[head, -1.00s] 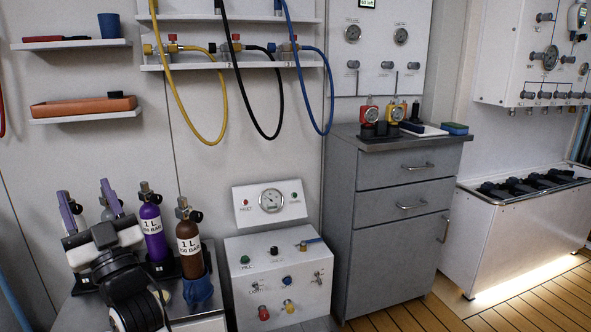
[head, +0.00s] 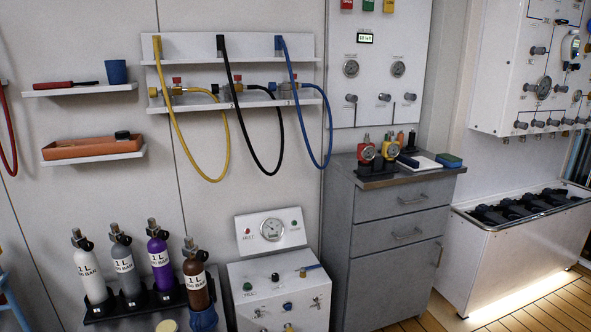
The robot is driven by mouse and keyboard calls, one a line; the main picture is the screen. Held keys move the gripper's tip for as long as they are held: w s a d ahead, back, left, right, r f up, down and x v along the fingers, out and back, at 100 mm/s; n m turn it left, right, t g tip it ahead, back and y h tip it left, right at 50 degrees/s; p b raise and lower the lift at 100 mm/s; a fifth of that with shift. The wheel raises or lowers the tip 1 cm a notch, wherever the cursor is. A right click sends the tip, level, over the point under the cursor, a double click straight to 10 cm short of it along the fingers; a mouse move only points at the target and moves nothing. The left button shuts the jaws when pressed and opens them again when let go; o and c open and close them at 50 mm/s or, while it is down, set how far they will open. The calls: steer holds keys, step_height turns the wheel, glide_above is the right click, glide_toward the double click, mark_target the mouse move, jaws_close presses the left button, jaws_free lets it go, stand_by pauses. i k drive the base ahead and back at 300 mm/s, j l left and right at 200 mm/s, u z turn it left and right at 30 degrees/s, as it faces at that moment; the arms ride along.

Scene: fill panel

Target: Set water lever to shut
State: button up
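A white control box (head: 280,292) with a sloped top stands at the bottom centre of the head view. The lever lies nearly level and points right. Its label is too small to read. The box's lower front is cut off by the picture's bottom edge. My gripper is not in view.
Several labelled gas bottles (head: 160,262) stand in a black rack left of the box. A grey drawer cabinet (head: 395,250) stands close on its right. Yellow, black and blue hoses (head: 328,125) hang from a wall shelf above.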

mark_target(302, 270)
steer(key=i+l+u, duration=0.1)
steer(key=i+l, duration=0.65)
steer(key=i, duration=0.15)
steer(key=i+j, duration=0.1)
steer(key=i, duration=0.3)
steer(key=i+j+z, duration=0.1)
steer(key=i, duration=0.35)
